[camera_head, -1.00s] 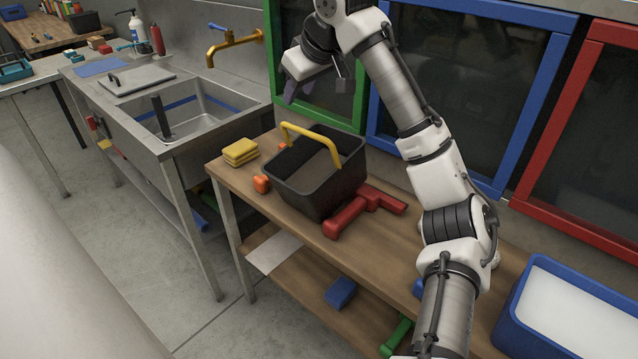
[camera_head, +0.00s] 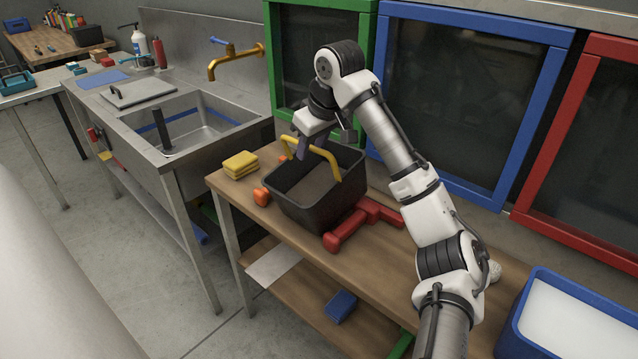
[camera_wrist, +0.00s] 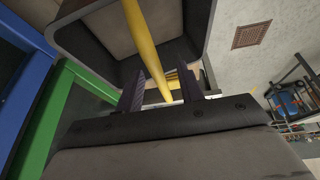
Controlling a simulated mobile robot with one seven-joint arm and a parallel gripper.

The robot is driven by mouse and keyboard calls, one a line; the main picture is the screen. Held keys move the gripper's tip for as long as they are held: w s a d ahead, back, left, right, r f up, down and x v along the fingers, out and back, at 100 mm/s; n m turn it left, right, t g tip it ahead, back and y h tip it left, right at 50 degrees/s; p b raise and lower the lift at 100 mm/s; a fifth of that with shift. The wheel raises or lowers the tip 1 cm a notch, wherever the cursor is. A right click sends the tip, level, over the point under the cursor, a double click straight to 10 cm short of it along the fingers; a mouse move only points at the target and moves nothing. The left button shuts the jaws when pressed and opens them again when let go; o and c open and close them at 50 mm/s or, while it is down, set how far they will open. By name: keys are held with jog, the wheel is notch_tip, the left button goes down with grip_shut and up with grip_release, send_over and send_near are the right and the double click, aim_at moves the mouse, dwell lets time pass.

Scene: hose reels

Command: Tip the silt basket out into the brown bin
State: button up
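The silt basket (camera_head: 316,205) is a black, open-topped tub on the wooden bench, upright, with grey-brown silt (camera_head: 303,187) inside. Its yellow handle (camera_head: 329,155) stands up over it. My gripper (camera_head: 301,147) is at the handle's left end, above the far left rim. In the wrist view my gripper (camera_wrist: 161,90) has its two dark purple fingers apart, with the yellow handle (camera_wrist: 145,40) running between them. I cannot tell whether either finger touches it. The basket (camera_wrist: 75,38) fills the top of that view. I see no brown bin.
A red tool (camera_head: 360,222) lies close against the basket's right side. Yellow sponges (camera_head: 239,165) and an orange item (camera_head: 261,196) lie to its left. A sink (camera_head: 190,128) stands farther left. A blue tub (camera_head: 570,320) is at the bench's right. Framed panels stand behind.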

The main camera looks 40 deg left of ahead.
jog(key=x, duration=0.3)
jog(key=shift+f, duration=0.15)
jog(key=shift+c, duration=0.2)
grip_shut()
